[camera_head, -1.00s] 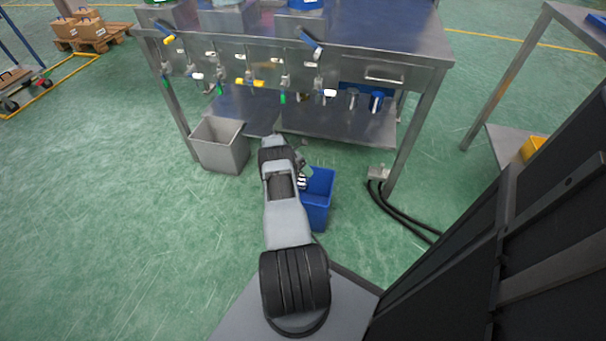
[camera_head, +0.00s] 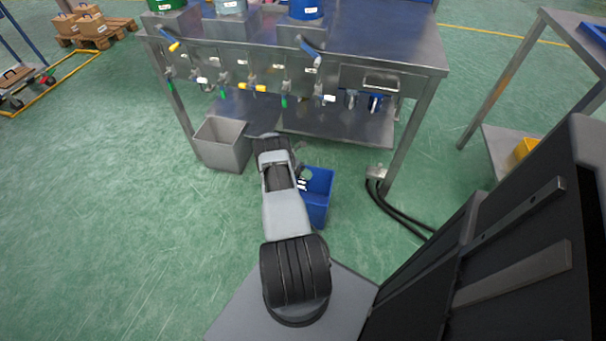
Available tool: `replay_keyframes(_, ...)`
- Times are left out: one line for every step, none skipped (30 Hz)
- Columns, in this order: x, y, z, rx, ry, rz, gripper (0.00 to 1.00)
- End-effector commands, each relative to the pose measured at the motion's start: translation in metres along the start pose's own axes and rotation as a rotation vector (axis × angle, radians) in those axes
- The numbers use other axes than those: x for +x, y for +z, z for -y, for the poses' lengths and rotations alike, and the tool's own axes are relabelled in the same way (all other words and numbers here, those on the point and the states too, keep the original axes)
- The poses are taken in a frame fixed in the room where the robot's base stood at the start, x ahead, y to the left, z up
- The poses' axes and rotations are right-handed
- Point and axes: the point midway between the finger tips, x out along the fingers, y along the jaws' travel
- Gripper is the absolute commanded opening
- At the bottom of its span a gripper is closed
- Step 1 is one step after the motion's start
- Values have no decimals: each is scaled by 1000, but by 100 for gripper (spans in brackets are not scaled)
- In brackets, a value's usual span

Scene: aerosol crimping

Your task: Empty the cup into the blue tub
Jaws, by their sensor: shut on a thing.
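The blue tub (camera_head: 318,206) stands on the green floor in front of the workbench, just right of my arm. My gripper (camera_head: 303,182) is small and partly hidden behind my arm, over the left side of the tub's opening. It is shut on what looks like the cup (camera_head: 307,174), a small pale greenish round shape at the tub's mouth. The cup's tilt and contents are too small to tell. The inside of the tub is mostly in shadow.
A grey bin (camera_head: 222,150) stands left of my arm. The steel workbench (camera_head: 390,55) with several taps is behind, with a low shelf (camera_head: 340,125). Black cables (camera_head: 395,212) run along the floor at right.

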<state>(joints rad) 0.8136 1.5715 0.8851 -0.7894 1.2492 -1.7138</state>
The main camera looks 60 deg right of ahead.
Motion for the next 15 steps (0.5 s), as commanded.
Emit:
replay_keyframes(0,0,0,0,0,0,37)
replay_keyframes(0,0,0,0,0,0,37)
replay_keyframes(0,0,0,1,0,1,37)
replay_keyframes(-1,0,1,5,1,4,37)
replay_keyframes(-2,0,2,11,3,9,37)
replay_keyframes(-3,0,3,23,7,20,37)
replay_keyframes(-4,0,4,36,14,32,37)
replay_keyframes(-5,0,5,51,20,43,37)
replay_keyframes(-5,0,6,70,30,59,37)
replay_keyframes(-6,0,7,89,37,73,37)
replay_keyframes(-6,0,8,107,44,89,37)
replay_keyframes(-6,0,8,130,54,107,37)
replay_keyframes(-6,-1,9,146,61,118,37)
replay_keyframes(-6,-1,9,161,68,130,37)
replay_keyframes(-6,-1,9,181,75,145,37)
